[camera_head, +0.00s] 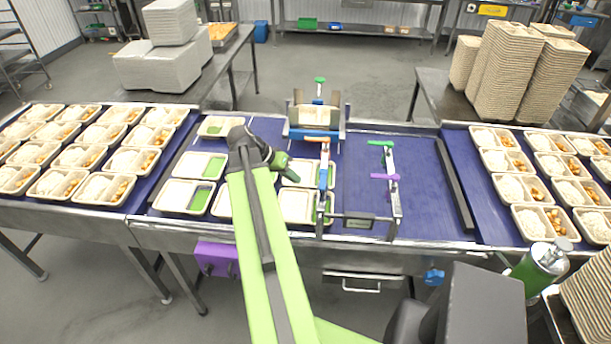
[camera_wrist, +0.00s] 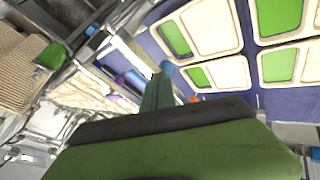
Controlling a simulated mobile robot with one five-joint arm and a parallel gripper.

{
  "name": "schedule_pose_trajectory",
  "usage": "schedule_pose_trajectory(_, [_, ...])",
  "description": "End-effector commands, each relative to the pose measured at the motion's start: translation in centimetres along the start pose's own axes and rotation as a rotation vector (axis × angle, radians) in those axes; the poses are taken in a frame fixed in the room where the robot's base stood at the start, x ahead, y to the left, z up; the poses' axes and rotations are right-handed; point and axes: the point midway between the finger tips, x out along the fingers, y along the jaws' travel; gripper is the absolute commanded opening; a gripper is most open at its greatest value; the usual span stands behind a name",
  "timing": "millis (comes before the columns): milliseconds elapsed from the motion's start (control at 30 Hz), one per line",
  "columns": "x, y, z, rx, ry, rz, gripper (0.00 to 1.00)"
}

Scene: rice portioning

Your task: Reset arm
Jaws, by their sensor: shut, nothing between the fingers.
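My arm reaches up from the bottom of the head view over the blue conveyor (camera_head: 415,207). My gripper (camera_head: 287,171) is at its far end, to the left of the metal frame with colored levers. Its green fingers are together with nothing between them. They also show in the middle of the wrist view (camera_wrist: 158,92). The fingers are above or beside the white trays; the exact height cannot be told. Part of the trays behind the arm is hidden.
White trays with green compartments (camera_head: 182,195) stand around my arm. A metal frame (camera_head: 358,222) with orange, purple and green levers is just right of my gripper. Filled rice trays (camera_head: 100,187) stand at left and right. The conveyor right of the frame is bare.

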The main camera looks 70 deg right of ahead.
Motion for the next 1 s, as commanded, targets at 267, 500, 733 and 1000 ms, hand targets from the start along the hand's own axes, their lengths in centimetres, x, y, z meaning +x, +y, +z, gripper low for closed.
schedule_pose_trajectory(267, [-6.2,0.9,0.2,-0.002,0.002,-0.001,0.0])
schedule_pose_trajectory(500, [-6.8,0.8,0.5,0.0,0.001,-0.001,0.0])
schedule_pose_trajectory(733, [-6.6,0.6,0.6,-0.003,0.002,-0.002,0.0])
schedule_pose_trajectory(1000, [-10.6,-11.8,11.0,-0.213,0.1,-0.125,0.0])
